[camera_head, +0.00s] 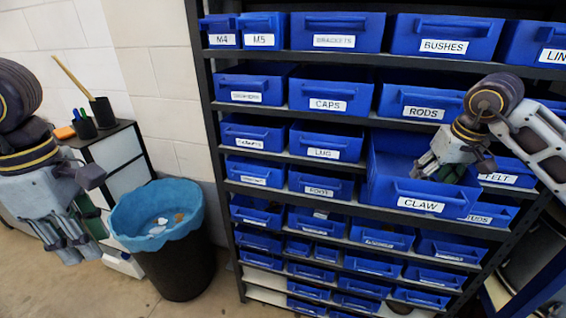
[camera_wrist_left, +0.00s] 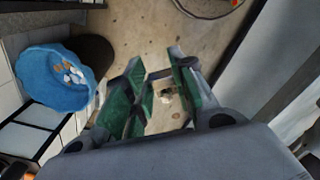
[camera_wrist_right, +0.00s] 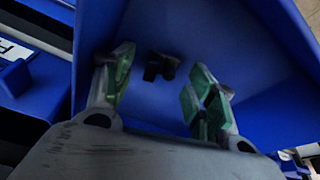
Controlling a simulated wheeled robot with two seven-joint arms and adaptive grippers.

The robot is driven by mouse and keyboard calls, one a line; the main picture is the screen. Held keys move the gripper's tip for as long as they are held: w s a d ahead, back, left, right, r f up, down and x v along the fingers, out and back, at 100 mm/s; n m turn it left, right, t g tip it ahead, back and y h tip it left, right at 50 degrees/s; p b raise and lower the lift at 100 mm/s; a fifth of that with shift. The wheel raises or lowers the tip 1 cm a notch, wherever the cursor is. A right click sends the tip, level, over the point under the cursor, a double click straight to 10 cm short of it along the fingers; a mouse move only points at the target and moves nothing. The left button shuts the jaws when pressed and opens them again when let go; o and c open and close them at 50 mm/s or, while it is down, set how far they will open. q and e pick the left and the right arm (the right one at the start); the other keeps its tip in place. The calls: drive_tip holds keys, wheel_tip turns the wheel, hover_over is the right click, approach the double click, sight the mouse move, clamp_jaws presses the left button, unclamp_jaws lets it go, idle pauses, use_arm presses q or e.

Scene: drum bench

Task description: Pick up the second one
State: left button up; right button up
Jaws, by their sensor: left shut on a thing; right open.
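The blue bin labelled CLAW (camera_head: 405,188) is pulled out from the shelf. My right gripper (camera_head: 432,172) reaches into it from above, with its fingers spread. In the right wrist view a small dark part (camera_wrist_right: 160,66) lies on the floor of the blue bin (camera_wrist_right: 215,50), beyond and between the open fingers (camera_wrist_right: 155,88), not touching them. My left gripper (camera_head: 72,240) hangs at the far left, to the left of the waste bin. In the left wrist view its fingers (camera_wrist_left: 160,90) are around a small pale thing (camera_wrist_left: 167,92), too small to identify.
A black waste bin with a blue liner (camera_head: 158,222) and scraps in it stands between my left gripper and the shelf. A small cabinet (camera_head: 115,160) with dark cups is behind it. Labelled blue bins such as RODS (camera_head: 420,104) and LUG (camera_head: 325,142) surround the CLAW bin closely.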

drive_tip(key=shift+w+f, duration=0.1)
drive_tip(key=shift+f, duration=0.2)
drive_tip(key=c, duration=1)
